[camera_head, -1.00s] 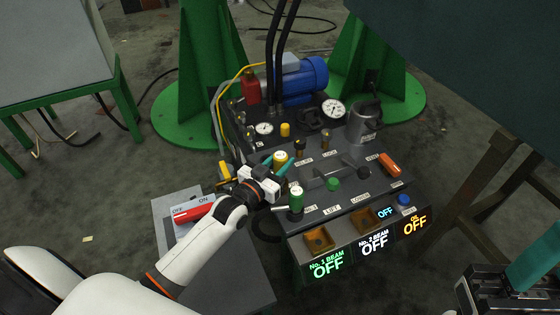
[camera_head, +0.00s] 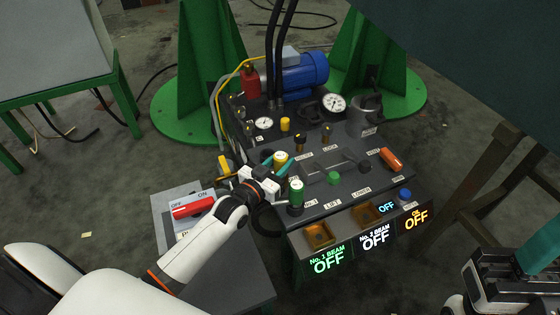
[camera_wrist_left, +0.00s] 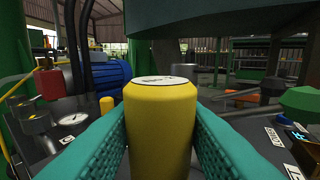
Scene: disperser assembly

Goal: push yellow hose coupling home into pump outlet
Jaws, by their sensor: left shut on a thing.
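A yellow cylinder (camera_head: 281,159) with a white printed top stands at the left of the dark pump panel. In the left wrist view, the cylinder (camera_wrist_left: 160,125) fills the space between the teal fingers. My left gripper (camera_head: 279,165) is shut on it. I cannot tell whether this cylinder is the hose coupling. A separate yellow piece (camera_head: 224,163) sits at the panel's left edge, near the grey and yellow hoses. I cannot make out the pump outlet. My right gripper (camera_head: 535,255) is at the bottom right, away from the panel, and its jaw opening is unclear.
A green-capped cylinder (camera_head: 296,194) stands close in front of my left gripper. A red lever (camera_head: 193,208) lies on the grey plate at left. The blue motor (camera_head: 303,75), red container (camera_head: 251,82) and gauges stand behind. An orange handle (camera_head: 391,159) is at right.

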